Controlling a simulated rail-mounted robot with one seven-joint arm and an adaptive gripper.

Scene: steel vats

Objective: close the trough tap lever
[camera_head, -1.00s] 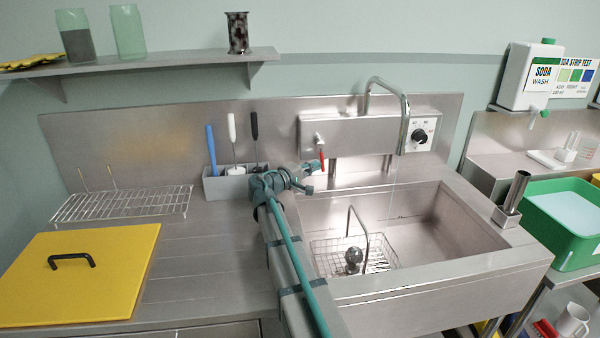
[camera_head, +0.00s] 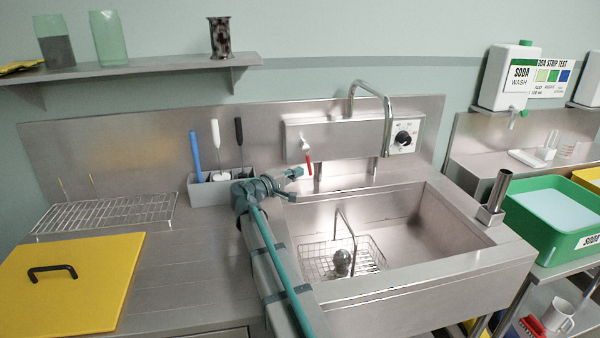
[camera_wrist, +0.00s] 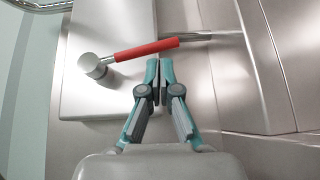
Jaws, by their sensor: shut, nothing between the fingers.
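The trough tap's red lever (camera_head: 309,164) hangs down from a round metal pivot at the left end of the steel tap box (camera_head: 335,133). In the wrist view the red lever (camera_wrist: 147,48) reaches out sideways from its pivot (camera_wrist: 93,66), passing just beyond my fingertips. My gripper (camera_head: 299,173) is shut and empty, just left of the lever's lower end in the head view. In the wrist view its closed tips (camera_wrist: 159,64) are close to the lever's free end; I cannot tell whether they touch. The curved spout (camera_head: 387,110) stands over the trough.
The steel trough (camera_head: 440,222) holds a wire basket (camera_head: 370,258). A dial (camera_head: 403,138) sits right of the spout. A grey holder (camera_head: 208,190) with upright tools stands left of my gripper. A wire rack (camera_head: 105,213) and yellow board (camera_head: 70,285) lie farther left.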

